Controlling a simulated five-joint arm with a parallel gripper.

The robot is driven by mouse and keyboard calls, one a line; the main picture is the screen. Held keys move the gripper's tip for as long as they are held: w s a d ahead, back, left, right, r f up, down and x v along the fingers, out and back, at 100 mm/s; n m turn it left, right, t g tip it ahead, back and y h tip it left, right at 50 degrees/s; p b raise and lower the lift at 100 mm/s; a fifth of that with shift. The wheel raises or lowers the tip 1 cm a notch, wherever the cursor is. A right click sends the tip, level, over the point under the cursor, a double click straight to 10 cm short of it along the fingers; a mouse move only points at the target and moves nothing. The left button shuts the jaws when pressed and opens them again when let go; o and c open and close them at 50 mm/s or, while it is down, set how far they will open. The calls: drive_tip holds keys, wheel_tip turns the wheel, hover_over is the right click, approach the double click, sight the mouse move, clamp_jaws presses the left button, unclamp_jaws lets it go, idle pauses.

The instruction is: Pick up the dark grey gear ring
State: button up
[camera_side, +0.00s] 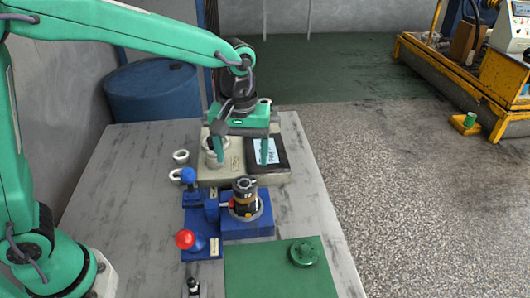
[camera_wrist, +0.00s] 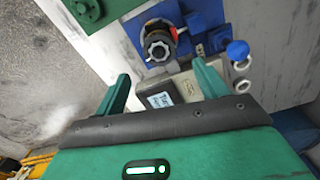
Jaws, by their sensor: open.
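The dark grey gear ring appears to be the toothed ring on top of the upright motor, which stands in a blue fixture (camera_side: 255,228). It shows in the side view (camera_side: 244,184) and more clearly in the wrist view (camera_wrist: 158,46), just beyond my fingertips. My green gripper (camera_side: 240,154) is open with nothing between its fingers. In the side view it hangs above the beige tray (camera_side: 208,177), behind the motor. In the wrist view the gripper's fingers (camera_wrist: 160,70) point toward the motor, apart from it.
A red-knobbed lever (camera_side: 185,239) and a blue knob (camera_side: 188,175) stand left of the motor. White rings (camera_side: 181,156) lie left of the tray. A green plate (camera_side: 270,275) with a round green part (camera_side: 304,252) lies in front. The left of the table is clear.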

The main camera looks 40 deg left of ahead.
sight(244, 181)
drive_tip(key=shift+f, duration=1.35)
drive_tip(key=shift+d+f, duration=0.1)
drive_tip(key=shift+f, duration=2.5)
drive_tip(key=c, duration=1.3)
